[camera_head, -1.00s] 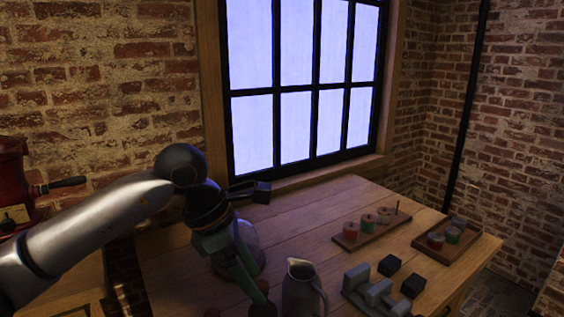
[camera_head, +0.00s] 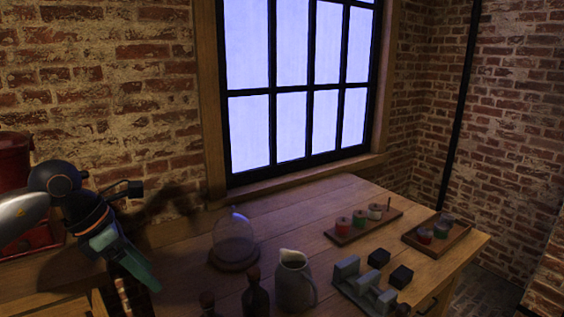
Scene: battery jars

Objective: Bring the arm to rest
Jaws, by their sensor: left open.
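My left arm comes in from the left, and its gripper (camera_head: 140,272) points down and right, with greenish fingers at the near left end of the wooden table (camera_head: 185,262). The gripper is open, with nothing seen between its fingers. It is well apart from the jars. A wooden tray (camera_head: 386,222) carries a red jar (camera_head: 343,226), a green jar (camera_head: 360,218) and a pale jar (camera_head: 376,212) in a row. A second tray (camera_head: 459,238) to its right holds a red jar (camera_head: 425,236), a green jar (camera_head: 441,229) and something greyish behind. My right gripper is out of view.
A glass dome (camera_head: 234,238) stands on the table right of my gripper. A grey pitcher (camera_head: 293,282), dark bottles (camera_head: 256,293), a grey stepped block (camera_head: 362,288) and two dark cubes (camera_head: 379,258) stand nearer. A red object (camera_head: 14,160) is at far left.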

